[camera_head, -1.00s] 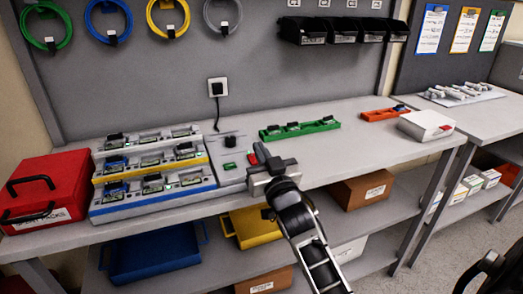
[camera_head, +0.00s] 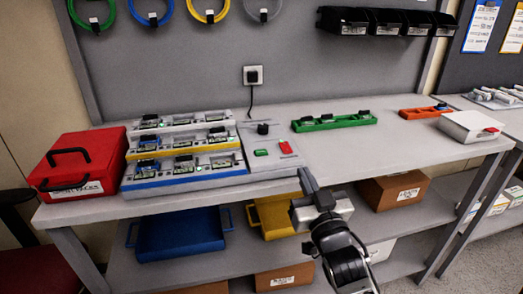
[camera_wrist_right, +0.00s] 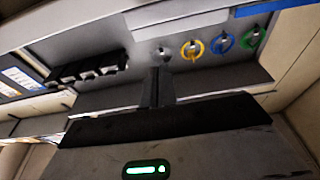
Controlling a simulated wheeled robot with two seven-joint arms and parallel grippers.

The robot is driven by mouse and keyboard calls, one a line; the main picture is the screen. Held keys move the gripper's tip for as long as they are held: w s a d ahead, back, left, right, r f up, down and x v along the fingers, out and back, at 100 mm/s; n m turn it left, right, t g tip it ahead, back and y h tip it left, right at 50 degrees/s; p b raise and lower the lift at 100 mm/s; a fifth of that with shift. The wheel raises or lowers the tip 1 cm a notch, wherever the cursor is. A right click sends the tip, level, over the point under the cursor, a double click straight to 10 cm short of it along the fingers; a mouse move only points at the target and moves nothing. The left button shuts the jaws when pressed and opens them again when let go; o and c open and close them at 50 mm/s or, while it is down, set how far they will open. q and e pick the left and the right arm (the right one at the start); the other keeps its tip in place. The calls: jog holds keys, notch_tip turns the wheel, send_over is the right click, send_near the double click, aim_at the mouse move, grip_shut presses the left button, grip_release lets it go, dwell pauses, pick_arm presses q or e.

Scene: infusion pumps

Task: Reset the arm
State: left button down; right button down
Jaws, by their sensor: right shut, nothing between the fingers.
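My right gripper (camera_head: 309,184) hangs just in front of the bench's front edge, right of the control box (camera_head: 272,150). Its fingers are closed together with nothing between them. In the right wrist view the closed fingers (camera_wrist_right: 159,86) point toward the wall panel with its coiled cables and black bins. My left gripper is out of view.
The tiered rack (camera_head: 186,181) of modules stands beside the red case (camera_head: 78,165). A green strip (camera_head: 334,122), an orange tray (camera_head: 425,113) and a white box (camera_head: 470,127) lie to the right. The bench (camera_head: 365,155) is bare at mid-front. Bins fill the shelf below.

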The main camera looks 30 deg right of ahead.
jog(key=s+a+f+n+g+y, duration=0.2)
jog(key=s+a+f+g+y, duration=0.2)
jog(key=s+a+f, duration=0.3)
jog(key=s+a+f+n+g+y, duration=0.3)
jog(key=s+a+f+g, duration=0.2)
jog(key=f, duration=1)
jog(key=s+a, duration=0.3)
jog(key=a, duration=0.2)
jog(key=shift+s+g+y, duration=0.15)
jog(key=shift+g+y, duration=0.15)
jog(key=shift+y, duration=0.1)
